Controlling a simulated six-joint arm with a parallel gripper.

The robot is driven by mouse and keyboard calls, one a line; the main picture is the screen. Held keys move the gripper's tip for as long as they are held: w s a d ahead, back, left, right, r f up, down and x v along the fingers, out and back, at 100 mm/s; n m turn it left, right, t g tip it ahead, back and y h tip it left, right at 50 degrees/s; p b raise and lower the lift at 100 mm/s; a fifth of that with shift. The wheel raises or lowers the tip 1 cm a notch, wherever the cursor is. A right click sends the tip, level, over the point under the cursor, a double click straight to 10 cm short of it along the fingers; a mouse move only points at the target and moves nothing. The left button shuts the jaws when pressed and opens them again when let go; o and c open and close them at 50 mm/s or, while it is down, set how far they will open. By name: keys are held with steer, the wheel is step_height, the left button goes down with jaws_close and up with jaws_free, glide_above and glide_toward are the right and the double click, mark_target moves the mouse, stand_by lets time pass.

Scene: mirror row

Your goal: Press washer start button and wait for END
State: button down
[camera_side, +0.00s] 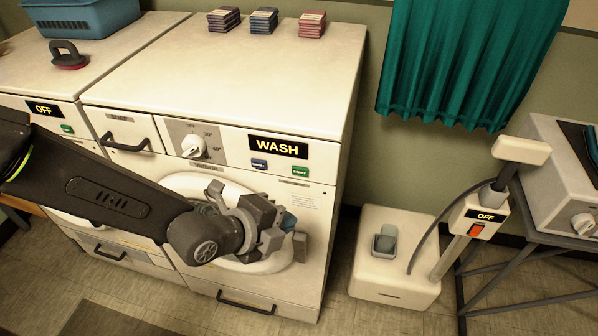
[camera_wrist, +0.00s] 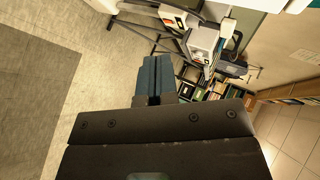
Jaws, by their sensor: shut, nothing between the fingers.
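The washer (camera_side: 327,150) stands in the middle of the side view, and its display (camera_side: 278,147) reads WASH. Below the display are a blue button (camera_side: 259,164) and a green button (camera_side: 300,171); the green one looks like the start button, though its label is too small to read. The washer's round door is partly hidden behind my arm. My gripper (camera_side: 292,234) is in front of the door, below the buttons and apart from them. In the wrist view my gripper's fingers (camera_wrist: 154,78) are together, with nothing between them.
A second machine at the left has a display (camera_side: 44,109) reading OFF. A white steamer (camera_side: 394,255) with an OFF display stands on the floor at the right, near a metal-framed table (camera_side: 530,250). Coloured stacks (camera_side: 264,21) and a blue basket (camera_side: 80,16) sit on top of the machines.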

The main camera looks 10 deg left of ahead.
steer(key=s, duration=0.6)
steer(key=shift+s, duration=0.15)
stand_by(0.7)
steer(key=w+a+r+n+g+y, duration=0.1)
steer(key=a+r+n+y, duration=0.1)
steer(key=a+r+n, duration=1.1)
steer(key=s+a+r+n+g+y, duration=0.1)
steer(key=s+a+n, duration=0.4)
steer(key=a, duration=0.5)
steer(key=s+a+r+n+g+y, duration=0.2)
steer(key=s+a+n, duration=0.3)
steer(key=s+a, duration=0.3)
steer(key=shift+s+a+r+y, duration=0.35)
steer(key=shift+a+r+y, duration=0.3)
steer(key=shift+a, duration=0.3)
stand_by(1.7)
